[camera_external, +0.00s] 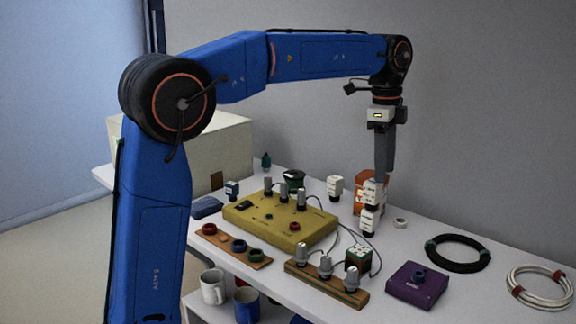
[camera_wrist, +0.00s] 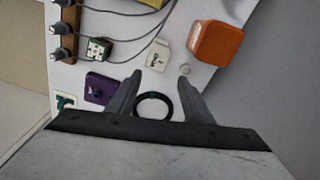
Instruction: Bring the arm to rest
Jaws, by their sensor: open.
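My gripper (camera_external: 385,174) hangs from my blue arm, pointing down above the right half of the white table. It is open and nothing is between its fingers. In the wrist view my gripper (camera_wrist: 157,82) shows two dark, spread fingers. A black cable coil (camera_wrist: 152,94) appears between them but lies lower, on the table; it also shows in the external view (camera_external: 457,268). In the external view the fingertips appear in front of an orange box (camera_external: 358,203) and above a white block (camera_external: 370,221). The exact height is hard to tell.
A yellow panel (camera_external: 270,236) with knobs and cables lies mid-table. A wooden strip (camera_external: 329,288) with grey plugs, a purple box (camera_external: 415,291) and a white cable coil (camera_external: 539,302) are nearer the front. A large pale box (camera_external: 230,150) stands behind. Open air surrounds my gripper.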

